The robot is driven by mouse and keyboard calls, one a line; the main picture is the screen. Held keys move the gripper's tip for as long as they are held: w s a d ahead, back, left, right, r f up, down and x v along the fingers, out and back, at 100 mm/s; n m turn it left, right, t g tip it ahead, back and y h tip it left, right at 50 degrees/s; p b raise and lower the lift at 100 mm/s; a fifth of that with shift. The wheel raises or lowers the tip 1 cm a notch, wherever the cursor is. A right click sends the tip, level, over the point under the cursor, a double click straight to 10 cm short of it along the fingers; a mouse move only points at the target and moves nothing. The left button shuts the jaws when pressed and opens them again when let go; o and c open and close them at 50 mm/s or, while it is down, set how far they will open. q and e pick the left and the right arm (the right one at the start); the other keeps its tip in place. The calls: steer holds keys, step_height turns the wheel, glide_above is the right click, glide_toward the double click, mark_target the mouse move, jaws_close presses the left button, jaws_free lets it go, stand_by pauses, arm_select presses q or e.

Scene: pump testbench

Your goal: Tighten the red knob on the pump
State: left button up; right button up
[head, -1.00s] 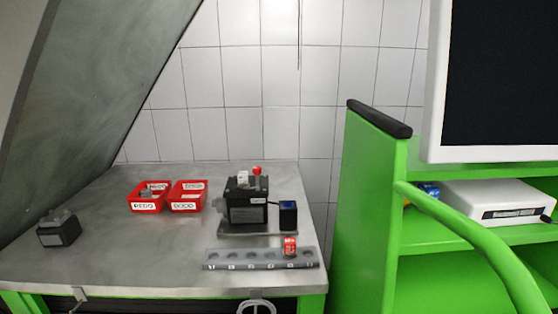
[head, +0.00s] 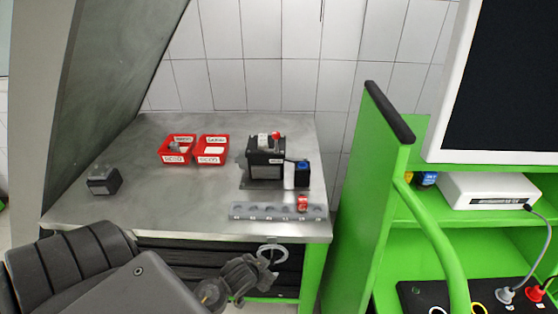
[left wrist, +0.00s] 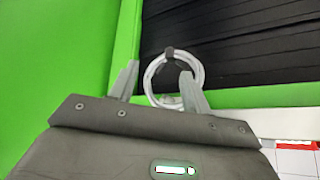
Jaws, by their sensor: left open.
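The pump (head: 264,166) is a dark block on the grey bench, right of the middle of the tabletop in the head view. The small red knob (head: 276,135) is on its top right. My left arm comes in from the lower left, and its dark gripper (head: 260,272) is in front of the bench, below the tabletop edge and well apart from the knob. In the left wrist view the two fingers of my left gripper (left wrist: 158,76) are spread, with nothing visibly held between them. Neither pump nor knob shows there. My right gripper is not in view.
Two red bins (head: 178,158) stand left of the pump. A grey rack (head: 265,212) with a red piece (head: 302,203) lies in front. A dark block (head: 103,180) sits far left. A coiled cable (left wrist: 150,84) hangs at the bench front. A green shelf frame (head: 365,180) stands right.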

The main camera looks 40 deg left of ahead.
arm_select(q)
step_height(320, 180, up, 9)
steer(key=w+p, duration=0.1)
steer(key=p, duration=0.1)
steer(key=n+t+y, duration=0.2)
steer(key=t, duration=0.8)
glide_toward(275, 134)
steer(key=w, duration=0.3)
steer(key=w+p, duration=0.1)
steer(key=w, duration=0.1)
steer(key=w+a+p, duration=0.1)
steer(key=w, duration=0.2)
steer(key=w+a+p, duration=0.1)
steer(key=w, duration=0.2)
steer(key=shift+w+f+p, duration=0.2)
steer(key=shift+w+p, duration=0.15)
steer(key=shift+w, duration=0.4)
steer(key=c, duration=1)
steer(key=shift+a, duration=0.1)
